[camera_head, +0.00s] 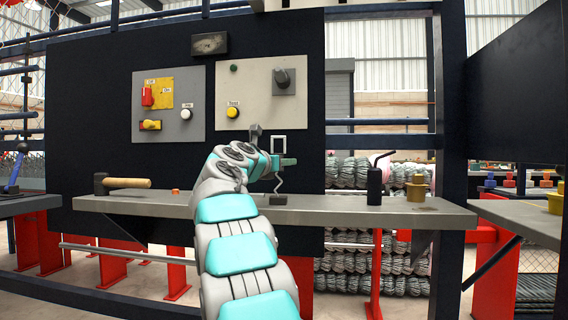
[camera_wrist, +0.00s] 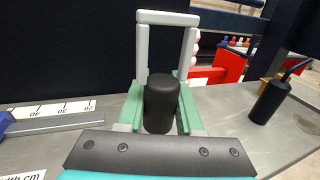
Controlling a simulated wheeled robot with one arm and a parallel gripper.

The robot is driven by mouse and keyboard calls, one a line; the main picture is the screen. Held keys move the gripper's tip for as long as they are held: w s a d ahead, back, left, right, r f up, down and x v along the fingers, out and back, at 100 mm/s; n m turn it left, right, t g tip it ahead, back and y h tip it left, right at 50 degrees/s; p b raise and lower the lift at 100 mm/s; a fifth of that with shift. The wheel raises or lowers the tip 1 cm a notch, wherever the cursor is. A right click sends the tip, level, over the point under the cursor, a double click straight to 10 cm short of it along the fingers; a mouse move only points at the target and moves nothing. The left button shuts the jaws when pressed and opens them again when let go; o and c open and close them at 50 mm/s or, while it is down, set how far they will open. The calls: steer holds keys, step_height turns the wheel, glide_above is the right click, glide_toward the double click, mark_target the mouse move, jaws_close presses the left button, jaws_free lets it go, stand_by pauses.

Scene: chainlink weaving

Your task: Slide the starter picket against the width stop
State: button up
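My gripper (camera_head: 279,165) is at the end of my arm, above the grey bench (camera_head: 330,206). In the wrist view, a black rounded cylinder (camera_wrist: 161,103) stands between the teal parts of my gripper (camera_wrist: 162,88); contact on both sides is not clear. A white frame (camera_wrist: 168,18) rises beyond it. A blue block (camera_wrist: 5,121) at the left edge may be the width stop.
A width scale (camera_wrist: 60,109) and grey bar (camera_wrist: 50,125) lie left on the bench. A hammer (camera_head: 125,183) lies at the left. A dark post (camera_head: 374,186) and brass cylinder (camera_head: 416,188) stand at the right. Control panels (camera_head: 205,100) are on the dark wall behind.

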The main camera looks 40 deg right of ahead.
jaws_close()
stand_by(0.8)
